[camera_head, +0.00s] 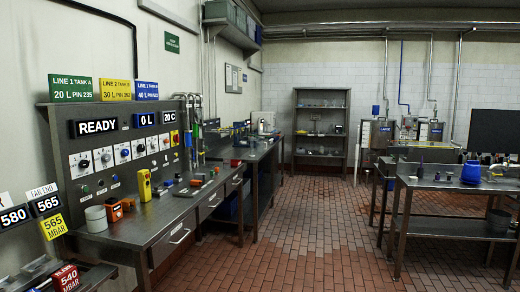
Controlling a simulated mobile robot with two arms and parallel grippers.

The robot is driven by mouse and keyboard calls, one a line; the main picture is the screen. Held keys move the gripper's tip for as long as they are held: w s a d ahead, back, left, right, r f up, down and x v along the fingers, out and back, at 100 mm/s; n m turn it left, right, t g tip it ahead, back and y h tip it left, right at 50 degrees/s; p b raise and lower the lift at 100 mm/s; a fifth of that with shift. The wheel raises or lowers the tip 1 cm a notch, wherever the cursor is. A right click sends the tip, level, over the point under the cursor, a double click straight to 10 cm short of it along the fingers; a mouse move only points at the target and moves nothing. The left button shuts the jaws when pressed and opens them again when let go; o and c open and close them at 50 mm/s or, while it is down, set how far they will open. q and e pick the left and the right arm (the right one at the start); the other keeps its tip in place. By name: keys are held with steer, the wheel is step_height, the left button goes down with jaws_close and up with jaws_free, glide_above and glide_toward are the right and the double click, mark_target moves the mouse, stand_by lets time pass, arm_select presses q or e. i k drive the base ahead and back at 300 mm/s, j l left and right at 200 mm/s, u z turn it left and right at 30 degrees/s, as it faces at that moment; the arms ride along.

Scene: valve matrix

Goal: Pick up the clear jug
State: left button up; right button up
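I cannot clearly make out a clear jug in the head view. Small pale or glassy items stand on the grey shelf rack (321,106) at the back, too small to tell apart. A blue vessel (471,172) stands on the steel table (440,185) at the right, with small dark items beside it. A whitish cylindrical cup (96,219) stands on the near left bench (150,222). Neither of my grippers shows in this view.
A control panel with a READY display (95,127) and several knobs stands behind the left bench. A yellow handheld device (145,185) and an orange device (115,211) stand on that bench. The brick-tiled floor (310,225) between the benches is clear.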

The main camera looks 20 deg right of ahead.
mark_target(259, 144)
steer(key=i+l+z, duration=0.15)
steer(key=i, duration=0.15)
steer(key=i+l+z, duration=0.15)
steer(key=i+z, duration=0.35)
steer(key=i, duration=4.45)
